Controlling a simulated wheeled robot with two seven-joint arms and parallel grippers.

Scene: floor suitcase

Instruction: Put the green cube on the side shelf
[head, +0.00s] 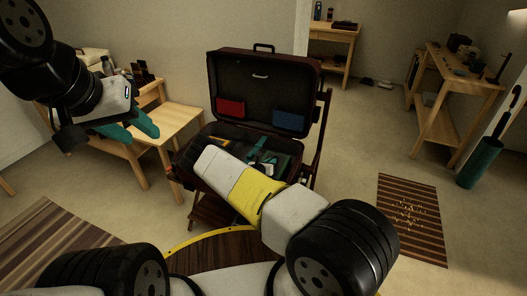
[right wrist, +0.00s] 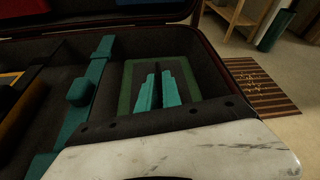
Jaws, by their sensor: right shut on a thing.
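I cannot make out the green cube in either view. My right gripper (head: 262,168) reaches down into the open suitcase (head: 212,98). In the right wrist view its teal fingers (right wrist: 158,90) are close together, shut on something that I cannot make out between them. They are over a green-outlined square (right wrist: 126,92) on the suitcase's dark floor. My left gripper (head: 130,130) is raised at the left, its teal fingers apart and empty. A low wooden bench with a flat top (head: 175,124) stands left of the suitcase; I cannot tell if it is the side shelf.
A teal strap with a buckle (right wrist: 80,92) lies in the suitcase beside the green outline. Red (head: 231,107) and blue (head: 289,121) panels are in the lid. A wooden table (head: 455,75) and a green umbrella stand (head: 480,163) are at right.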

